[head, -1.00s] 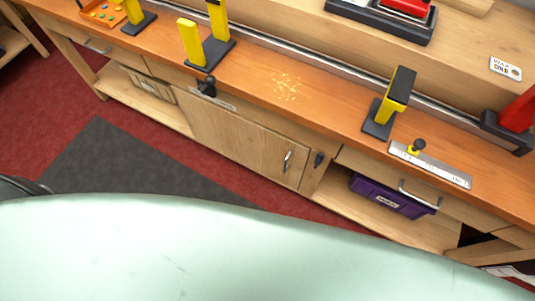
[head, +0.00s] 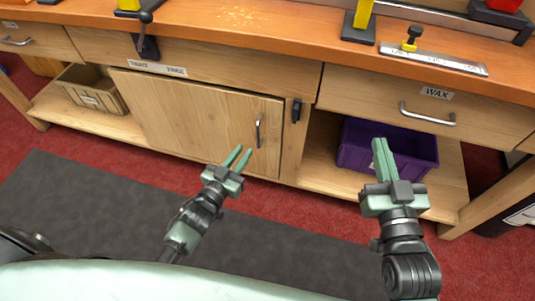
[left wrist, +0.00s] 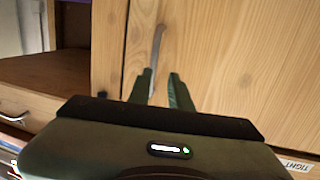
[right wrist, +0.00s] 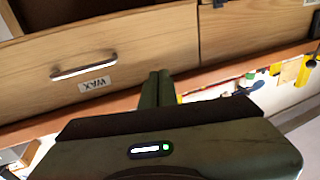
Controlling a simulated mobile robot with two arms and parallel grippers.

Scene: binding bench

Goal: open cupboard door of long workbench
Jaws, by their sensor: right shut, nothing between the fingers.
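The cupboard door (head: 190,118) of the long workbench (head: 290,38) is a pale wood panel and looks shut. Its upright metal handle (head: 258,130) is near the door's right edge and also shows in the left wrist view (left wrist: 157,45). My left gripper (head: 239,157) is open and empty, in front of the door, a little below and left of the handle in the head view. Whether a fingertip touches the handle cannot be told. My right gripper (head: 380,142) is shut and empty, in front of the open bay right of the door.
A purple bin (head: 350,150) sits in the bay behind my right gripper. The WAX drawer (head: 400,105) is above it. A wooden crate (head: 95,88) stands on the left shelf. A black latch (head: 297,110) is on the post right of the door. Grey mat (head: 90,215) covers part of the red floor.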

